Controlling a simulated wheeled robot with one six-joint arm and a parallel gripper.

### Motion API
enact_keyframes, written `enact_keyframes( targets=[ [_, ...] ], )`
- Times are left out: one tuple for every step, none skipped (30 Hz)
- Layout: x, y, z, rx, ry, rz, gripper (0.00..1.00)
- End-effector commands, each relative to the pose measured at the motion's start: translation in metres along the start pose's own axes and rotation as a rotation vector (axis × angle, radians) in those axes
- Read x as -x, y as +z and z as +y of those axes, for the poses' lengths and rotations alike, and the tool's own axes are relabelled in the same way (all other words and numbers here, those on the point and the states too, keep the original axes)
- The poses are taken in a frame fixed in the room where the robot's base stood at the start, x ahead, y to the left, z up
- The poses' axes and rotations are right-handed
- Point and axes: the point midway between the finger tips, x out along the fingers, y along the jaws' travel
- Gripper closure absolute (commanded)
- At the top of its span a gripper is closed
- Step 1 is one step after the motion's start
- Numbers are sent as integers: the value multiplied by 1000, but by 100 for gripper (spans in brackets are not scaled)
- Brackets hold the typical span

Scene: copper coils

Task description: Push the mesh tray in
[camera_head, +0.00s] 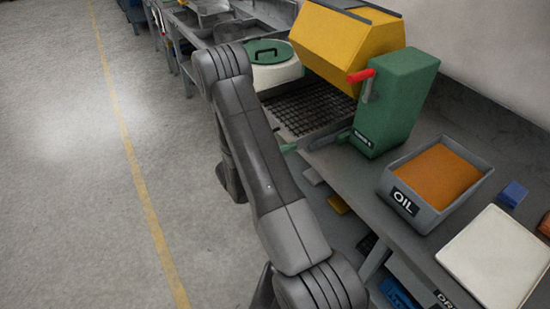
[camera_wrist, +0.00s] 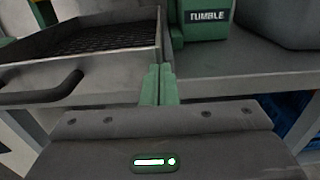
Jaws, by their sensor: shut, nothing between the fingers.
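The mesh tray (camera_head: 308,108) is a grey metal tray with a dark mesh floor, on the bench beneath a yellow drum. In the wrist view the mesh tray (camera_wrist: 120,70) shows its plain front wall and a dark curved handle (camera_wrist: 40,92) at left. In the head view my arm covers part of its front. My gripper (camera_wrist: 158,82) has green fingers, shut together and empty. They are close to the tray's front right corner; I cannot tell whether they touch it. The finger tips also show in the head view (camera_head: 289,148).
A green stand (camera_head: 397,105) with a red handle (camera_head: 361,76) is right of the tray. An OIL bin (camera_head: 421,211) and a pale board (camera_head: 495,258) are further right. A white tub with a green lid (camera_head: 267,52) is behind. The floor at left is clear.

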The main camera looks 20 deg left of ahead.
Motion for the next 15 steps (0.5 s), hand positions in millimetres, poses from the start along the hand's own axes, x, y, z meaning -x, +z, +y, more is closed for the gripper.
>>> enact_keyframes(
  targets=[
    [-12,-4,-2,-2,-6,0,100],
    [-18,-3,-2,-3,-7,0,100],
    [-25,-3,-2,-3,-7,0,100],
    [-30,-3,-1,-2,-6,-1,100],
    [-35,-3,-1,-2,-6,0,100],
    [-41,-3,-1,-2,-5,0,100],
    [-44,-2,-1,-2,-4,0,100],
    [-48,-2,-1,-2,-5,0,100],
    [-52,-2,-1,-2,-3,0,100],
    [-53,-1,-1,-2,-2,0,100],
    [-55,-1,-1,-1,-2,0,100],
    [-57,0,-1,-1,-2,-1,100],
    [-58,0,-1,-1,-2,-1,100],
    [-58,1,-1,-1,-2,-1,100],
    [-58,1,-1,-1,-3,-2,100]
  ],
)
